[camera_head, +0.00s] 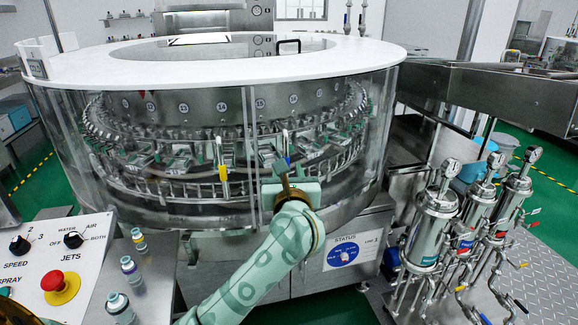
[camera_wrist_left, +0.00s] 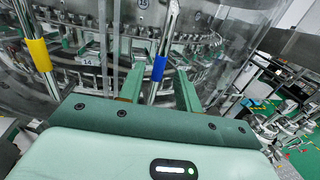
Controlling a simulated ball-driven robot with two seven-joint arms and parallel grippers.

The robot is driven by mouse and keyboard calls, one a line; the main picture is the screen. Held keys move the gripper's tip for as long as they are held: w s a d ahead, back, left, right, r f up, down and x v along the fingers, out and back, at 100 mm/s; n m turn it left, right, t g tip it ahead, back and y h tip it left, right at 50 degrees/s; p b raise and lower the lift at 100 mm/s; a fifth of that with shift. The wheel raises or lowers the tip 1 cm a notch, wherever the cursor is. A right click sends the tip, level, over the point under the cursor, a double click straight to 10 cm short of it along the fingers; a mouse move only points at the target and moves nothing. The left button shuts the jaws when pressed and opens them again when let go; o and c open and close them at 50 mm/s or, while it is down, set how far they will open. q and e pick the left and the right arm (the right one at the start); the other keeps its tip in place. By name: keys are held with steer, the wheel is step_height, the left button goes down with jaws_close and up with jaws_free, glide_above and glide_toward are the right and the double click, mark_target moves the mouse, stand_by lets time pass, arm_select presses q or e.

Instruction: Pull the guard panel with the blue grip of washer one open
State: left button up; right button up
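Washer one is the round machine with a white ring top (camera_head: 90,66) and clear curved guard panels. The vertical handle with the blue grip (camera_head: 287,160) is on the panel (camera_head: 335,150) right of the front seam, which looks closed. The handle with the yellow grip (camera_head: 222,173) is on the panel left of the seam. My left gripper (camera_head: 284,172) is at the blue handle. In the left wrist view, its two fingers (camera_wrist_left: 159,70) are apart, one on each side of the blue grip (camera_wrist_left: 158,68), with gaps visible. Whether the fingertips reach past the bar is unclear. My right gripper is out of view.
A control panel (camera_head: 45,262) with knobs and a red button stands at the lower left, beside small bottles (camera_head: 130,270). Steel filter canisters (camera_head: 430,230) with gauges stand at the right. A blue status dial (camera_head: 343,252) is on the washer's base.

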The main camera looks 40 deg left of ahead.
arm_select(q)
steer(key=b+x, duration=0.1)
steer(key=x, duration=0.4)
steer(key=shift+w, duration=0.1)
jaws_close()
